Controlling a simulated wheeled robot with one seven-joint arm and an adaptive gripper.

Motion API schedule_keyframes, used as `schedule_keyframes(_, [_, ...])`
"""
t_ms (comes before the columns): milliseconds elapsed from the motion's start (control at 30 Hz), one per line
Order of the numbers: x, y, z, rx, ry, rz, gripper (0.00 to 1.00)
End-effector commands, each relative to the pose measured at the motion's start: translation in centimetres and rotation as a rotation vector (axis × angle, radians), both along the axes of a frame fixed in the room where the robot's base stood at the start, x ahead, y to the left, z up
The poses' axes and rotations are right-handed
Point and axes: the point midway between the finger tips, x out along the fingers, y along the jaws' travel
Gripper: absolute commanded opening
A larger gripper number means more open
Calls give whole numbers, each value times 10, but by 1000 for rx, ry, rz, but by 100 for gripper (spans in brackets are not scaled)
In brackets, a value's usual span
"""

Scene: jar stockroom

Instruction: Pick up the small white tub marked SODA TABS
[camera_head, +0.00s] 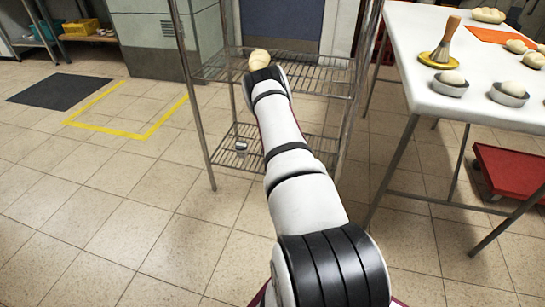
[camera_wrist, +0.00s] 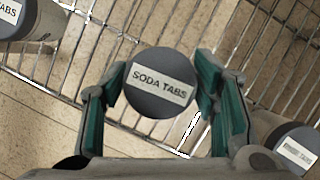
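The tub marked SODA TABS (camera_wrist: 160,82) shows from above in the wrist view as a round dark lid with a pale label. It is between the two green-padded fingers of my gripper (camera_wrist: 161,88). The fingertips are very close to both sides of the lid. I cannot tell whether they press on it. The tub's sides and base are hidden beneath the lid. In the head view, my arm reaches to the wire rack (camera_head: 325,75) and hides the gripper and this tub.
In the wrist view, another tub (camera_wrist: 14,18) with a label ending in TABS is at the upper left. A tub with an unreadable label (camera_wrist: 296,150) is at the lower right. A white table (camera_head: 430,60) with dough and bowls stands right of the rack.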

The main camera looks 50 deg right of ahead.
Motion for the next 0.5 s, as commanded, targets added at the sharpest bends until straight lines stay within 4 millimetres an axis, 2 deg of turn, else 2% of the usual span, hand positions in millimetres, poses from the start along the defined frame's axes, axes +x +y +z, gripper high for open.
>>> schedule_keyframes(33, [0, 0, 0, 0, 0, 0, 35])
schedule_keyframes(133, [0, 0, 0, 0, 0, 0, 13])
schedule_keyframes(500, [0, 0, 3, -1, -1, 0, 12])
